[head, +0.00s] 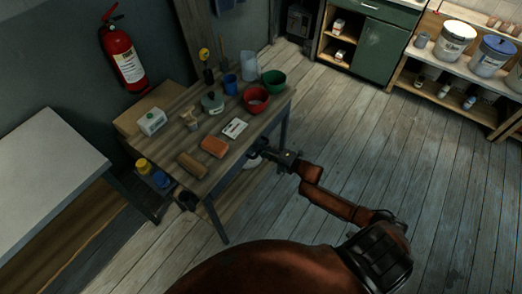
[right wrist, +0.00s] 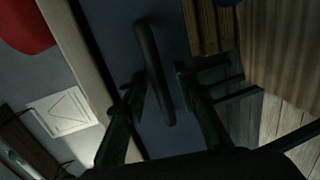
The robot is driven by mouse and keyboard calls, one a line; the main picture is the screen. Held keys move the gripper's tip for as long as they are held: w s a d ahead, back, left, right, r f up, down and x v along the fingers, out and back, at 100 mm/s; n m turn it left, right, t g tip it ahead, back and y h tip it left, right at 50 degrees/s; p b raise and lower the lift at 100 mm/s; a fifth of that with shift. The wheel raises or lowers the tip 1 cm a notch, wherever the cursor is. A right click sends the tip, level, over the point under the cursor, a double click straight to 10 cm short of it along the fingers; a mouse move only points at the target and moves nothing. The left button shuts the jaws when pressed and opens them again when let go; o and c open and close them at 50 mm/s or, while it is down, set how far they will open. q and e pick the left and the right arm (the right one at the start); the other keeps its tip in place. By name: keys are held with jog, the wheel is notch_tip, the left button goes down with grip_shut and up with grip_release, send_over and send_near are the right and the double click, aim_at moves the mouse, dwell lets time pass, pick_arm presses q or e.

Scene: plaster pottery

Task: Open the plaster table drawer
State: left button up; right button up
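The plaster table (head: 175,120) is a wooden work table at the left of the head view, with pots and tools on top. In the right wrist view a dark bar handle (right wrist: 148,55) stands on the blue-grey drawer front (right wrist: 172,25) below the tabletop edge (right wrist: 72,45). My right gripper (head: 264,150) is at the table's front edge in the head view. In the right wrist view its fingers (right wrist: 158,80) are open, one on each side of the handle, with gaps visible. How deep they reach around it is hard to judge. My left gripper is not in view.
On the tabletop are a red bowl (head: 256,99), a green bowl (head: 274,79), a white card (head: 235,128) and an orange block (head: 214,146). A grey bench (head: 40,165) stands at the left. The plank floor (head: 340,125) right of the table is clear.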

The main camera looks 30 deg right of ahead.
jog(key=shift+c, duration=0.6)
grip_shut()
